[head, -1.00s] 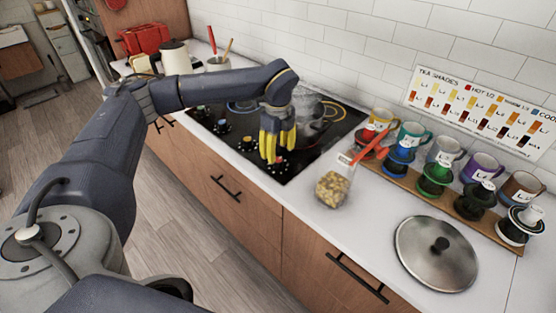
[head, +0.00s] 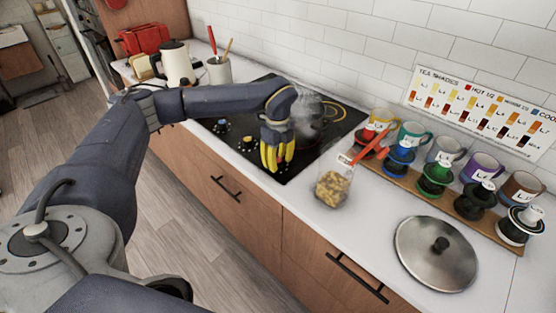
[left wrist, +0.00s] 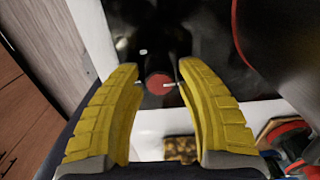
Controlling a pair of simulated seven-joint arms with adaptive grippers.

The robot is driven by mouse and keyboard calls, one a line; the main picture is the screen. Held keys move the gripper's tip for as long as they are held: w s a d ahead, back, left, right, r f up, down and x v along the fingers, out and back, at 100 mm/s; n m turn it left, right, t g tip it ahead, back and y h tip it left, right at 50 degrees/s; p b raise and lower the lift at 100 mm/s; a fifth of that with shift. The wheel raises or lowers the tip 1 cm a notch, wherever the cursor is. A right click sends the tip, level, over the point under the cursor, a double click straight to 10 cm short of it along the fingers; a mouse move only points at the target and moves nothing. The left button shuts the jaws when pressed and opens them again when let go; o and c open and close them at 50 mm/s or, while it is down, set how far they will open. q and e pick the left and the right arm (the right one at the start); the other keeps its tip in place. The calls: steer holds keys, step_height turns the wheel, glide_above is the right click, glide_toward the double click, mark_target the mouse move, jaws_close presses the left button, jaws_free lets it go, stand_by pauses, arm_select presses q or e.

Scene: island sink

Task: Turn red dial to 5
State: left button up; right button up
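The red dial (left wrist: 158,84) is on the black cooktop's front edge area in the left wrist view. It is round with a pale mark at its right side. My left gripper (left wrist: 158,72) has its yellow fingers apart, one on each side of the dial; I cannot tell whether they touch it. In the head view the left gripper (head: 277,168) points down at the near right part of the cooktop (head: 340,128), and its fingers largely hide the red dial. The numbers around the dial cannot be read. My right gripper is not in view.
A pot (head: 308,112) stands on the cooktop behind the gripper. Mugs (head: 411,137) and a lid (head: 437,252) lie farther right. A blue dial (head: 221,126) is to the left.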

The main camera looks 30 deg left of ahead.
arm_select(q)
jaws_close()
